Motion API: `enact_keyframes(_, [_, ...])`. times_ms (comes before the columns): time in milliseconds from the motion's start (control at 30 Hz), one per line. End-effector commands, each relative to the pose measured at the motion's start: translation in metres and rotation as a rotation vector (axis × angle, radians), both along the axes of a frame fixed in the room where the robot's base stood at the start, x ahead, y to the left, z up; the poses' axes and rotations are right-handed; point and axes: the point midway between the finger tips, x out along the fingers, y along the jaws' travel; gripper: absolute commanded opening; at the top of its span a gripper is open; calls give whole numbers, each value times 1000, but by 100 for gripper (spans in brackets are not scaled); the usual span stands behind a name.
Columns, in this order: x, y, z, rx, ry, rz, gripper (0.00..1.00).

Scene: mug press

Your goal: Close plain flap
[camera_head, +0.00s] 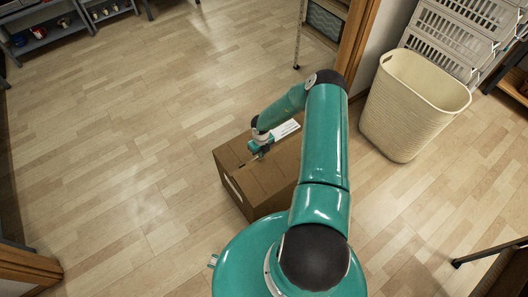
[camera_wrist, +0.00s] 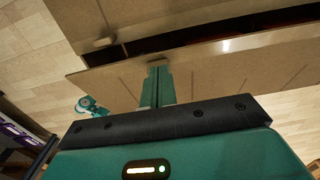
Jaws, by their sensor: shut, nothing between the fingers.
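A brown cardboard box (camera_head: 262,182) stands on the floor, partly hidden behind my arm. In the wrist view two wide cardboard panels show, an upper one (camera_wrist: 185,15) and a lower one (camera_wrist: 225,72). A long dark gap (camera_wrist: 200,33) runs between them, so the top is not fully covered. I cannot tell for certain which panel is the plain flap. My gripper (camera_head: 257,154) is at the top of the box near its far left part. In the wrist view its fingers (camera_wrist: 157,72) are shut and empty, with their tips over the lower panel near the gap.
A cream basket (camera_head: 412,105) stands on the right, with white slatted crates (camera_head: 450,40) behind it. A grey shelf (camera_head: 45,35) stands at the far left. The wooden floor left of the box is clear.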

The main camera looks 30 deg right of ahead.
Motion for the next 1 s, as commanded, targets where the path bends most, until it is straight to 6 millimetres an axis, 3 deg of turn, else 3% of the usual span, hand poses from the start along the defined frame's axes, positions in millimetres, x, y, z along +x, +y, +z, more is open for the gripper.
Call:
enact_keyframes(100, [8,2,-18,3,0,-1,0])
enact_keyframes(400, [19,-1,-47,1,0,-1,0])
enact_keyframes(1000, [22,-2,-56,1,0,-1,0])
